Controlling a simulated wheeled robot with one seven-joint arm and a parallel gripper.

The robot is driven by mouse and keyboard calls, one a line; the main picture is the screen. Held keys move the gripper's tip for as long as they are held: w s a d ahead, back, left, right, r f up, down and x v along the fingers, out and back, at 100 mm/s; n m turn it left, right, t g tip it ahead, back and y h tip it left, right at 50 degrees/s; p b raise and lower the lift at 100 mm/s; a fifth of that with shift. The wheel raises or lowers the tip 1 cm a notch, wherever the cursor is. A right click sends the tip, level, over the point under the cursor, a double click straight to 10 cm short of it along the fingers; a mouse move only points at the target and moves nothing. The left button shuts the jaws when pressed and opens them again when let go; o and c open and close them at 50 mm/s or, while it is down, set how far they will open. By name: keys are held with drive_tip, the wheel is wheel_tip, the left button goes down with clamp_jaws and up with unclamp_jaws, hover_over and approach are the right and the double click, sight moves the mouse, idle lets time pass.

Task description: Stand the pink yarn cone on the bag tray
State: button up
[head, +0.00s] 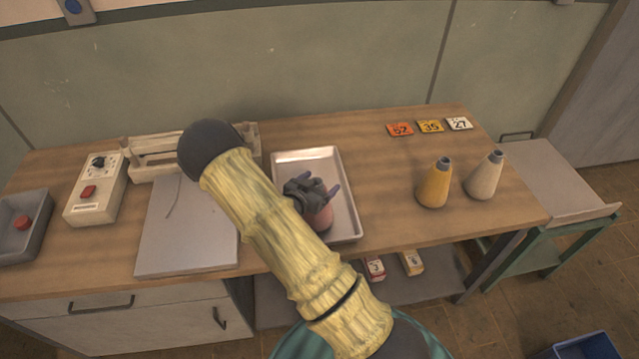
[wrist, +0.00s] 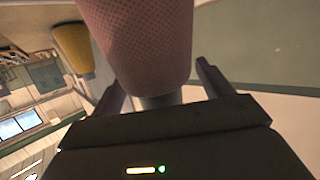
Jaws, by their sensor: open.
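The pink yarn cone (head: 321,219) is at the silver metal tray (head: 306,160) on the wooden bench, in its front part. It looks upright, but my arm and gripper hide part of it, and I cannot see its whole base. My gripper (head: 312,190) is over the cone's top, with its fingers apart. In the wrist view the pink cone (wrist: 140,45) fills the upper middle, its grey tip between the two open fingers of my gripper (wrist: 160,90). A gap shows on each side of the tip.
A yellow cone (head: 434,186) and a cream cone (head: 484,178) stand right of the tray. Number tags (head: 429,126) lie behind them. A grey board (head: 187,230), a control box (head: 94,190) and a grey bin (head: 40,222) are on the left.

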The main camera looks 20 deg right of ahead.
drive_tip(key=b+v, duration=0.3)
drive_tip(key=v, duration=0.8)
drive_tip(key=shift+s+a, duration=0.25)
drive_tip(key=shift+a, duration=0.05)
drive_tip(key=s+a+r+n+g+y, duration=0.2)
drive_tip(key=a+r+n+y, duration=0.3)
drive_tip(key=y, duration=0.6)
drive_tip(key=s+d+r+n+g, duration=0.1)
drive_tip(key=s+n+g, duration=0.1)
drive_tip(key=s, duration=0.4)
drive_tip(key=s+d+r+n+g+y, duration=0.1)
drive_tip(key=s+d+r+n, duration=0.1)
drive_tip(key=s+n, duration=0.2)
drive_tip(key=s, duration=0.2)
drive_tip(key=shift+s+r+g, duration=0.3)
drive_tip(key=shift+s+g, duration=0.1)
